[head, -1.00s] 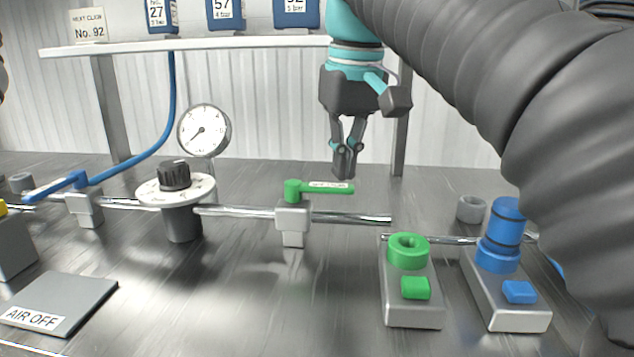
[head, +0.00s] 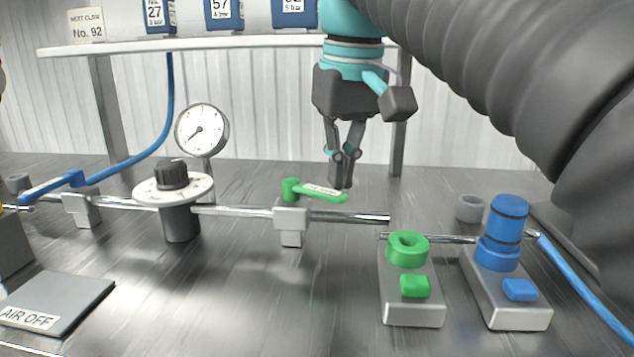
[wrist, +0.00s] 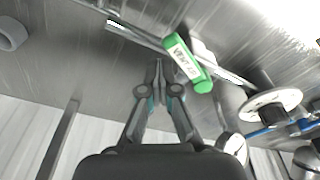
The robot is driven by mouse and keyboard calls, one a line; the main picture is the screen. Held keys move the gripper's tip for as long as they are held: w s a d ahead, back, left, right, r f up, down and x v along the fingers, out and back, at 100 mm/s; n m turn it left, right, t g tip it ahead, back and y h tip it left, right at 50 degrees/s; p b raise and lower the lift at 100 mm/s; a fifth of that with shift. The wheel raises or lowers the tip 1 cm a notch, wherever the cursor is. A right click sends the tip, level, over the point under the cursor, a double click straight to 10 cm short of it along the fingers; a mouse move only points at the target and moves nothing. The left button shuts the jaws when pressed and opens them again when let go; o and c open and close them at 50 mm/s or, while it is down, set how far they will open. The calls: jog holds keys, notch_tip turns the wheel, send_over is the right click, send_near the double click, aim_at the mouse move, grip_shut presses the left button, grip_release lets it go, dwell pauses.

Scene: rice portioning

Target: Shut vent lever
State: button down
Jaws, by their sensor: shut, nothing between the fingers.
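The green vent lever (head: 320,192) sits on a grey square valve body (head: 291,217) on the pipe. Its handle points right and slightly toward the camera, at an angle to the pipe. In the wrist view the green handle (wrist: 187,62) shows a white label reading VENT. My gripper (head: 341,183) points down with its fingers together and empty, at the free end of the handle, on its far side. The wrist view shows the fingertips (wrist: 158,65) close beside the handle; I cannot tell whether they touch it.
A black knob on a white dial (head: 172,185) and a round gauge (head: 201,130) stand left. A blue lever (head: 52,186) is farther left. A green coupling (head: 407,250) and a blue coupling (head: 502,240) sit on blocks at front right. A plate marked AIR OFF (head: 65,290) lies front left.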

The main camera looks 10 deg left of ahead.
jog(key=shift+s, duration=0.45)
jog(key=shift+s+a, duration=0.2)
jog(key=shift+s, duration=0.3)
jog(key=shift+s+a, duration=0.15)
jog(key=shift+s, duration=0.35)
jog(key=shift+s+a, duration=0.65)
jog(key=shift+s, duration=0.2)
